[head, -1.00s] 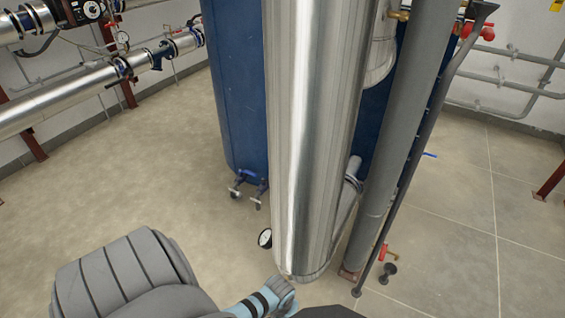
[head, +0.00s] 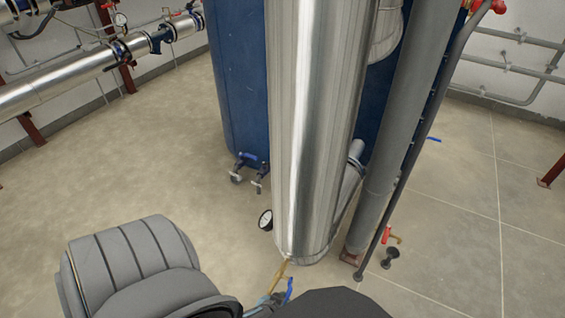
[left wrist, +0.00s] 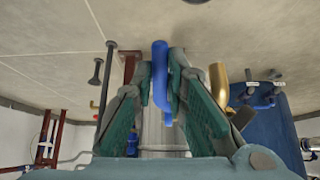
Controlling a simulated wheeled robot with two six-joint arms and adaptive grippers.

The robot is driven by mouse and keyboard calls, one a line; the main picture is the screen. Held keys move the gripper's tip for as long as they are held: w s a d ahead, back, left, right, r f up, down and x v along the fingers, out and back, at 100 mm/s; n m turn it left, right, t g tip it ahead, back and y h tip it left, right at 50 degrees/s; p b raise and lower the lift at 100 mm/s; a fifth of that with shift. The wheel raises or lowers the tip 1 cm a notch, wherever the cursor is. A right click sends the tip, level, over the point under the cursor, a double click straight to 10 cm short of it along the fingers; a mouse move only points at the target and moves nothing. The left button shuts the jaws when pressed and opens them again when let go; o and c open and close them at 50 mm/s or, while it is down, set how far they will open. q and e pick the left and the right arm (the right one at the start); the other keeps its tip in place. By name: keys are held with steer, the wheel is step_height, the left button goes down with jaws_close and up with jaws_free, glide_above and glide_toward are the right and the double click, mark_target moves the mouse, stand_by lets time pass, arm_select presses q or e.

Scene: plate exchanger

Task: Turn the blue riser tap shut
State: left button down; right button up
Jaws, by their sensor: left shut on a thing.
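The blue tap handle (head: 289,288) shows at the foot of the tall silver riser pipe (head: 315,130), beside a brass tap body (head: 279,273). In the left wrist view the blue handle (left wrist: 161,75) stands between the green-padded fingers of my left gripper (left wrist: 166,80), and they are shut on it. The brass spout (left wrist: 219,85) is just right of the fingers. In the head view my left gripper (head: 266,304) is at the bottom edge, mostly hidden by my arm. My right gripper is not in view.
A blue tank (head: 238,90) with small blue valves (head: 249,167) stands behind the riser. A dial gauge (head: 265,220) juts from the riser's left. A grey pipe (head: 385,150) and a red-handled tap (head: 387,235) are to the right. The floor at left is clear.

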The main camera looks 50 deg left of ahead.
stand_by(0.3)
arm_select(q)
steer(key=c, duration=1.6)
jaws_free()
steer(key=v, duration=1.2)
steer(key=shift+f, duration=0.1)
steer(key=shift+c, duration=0.5)
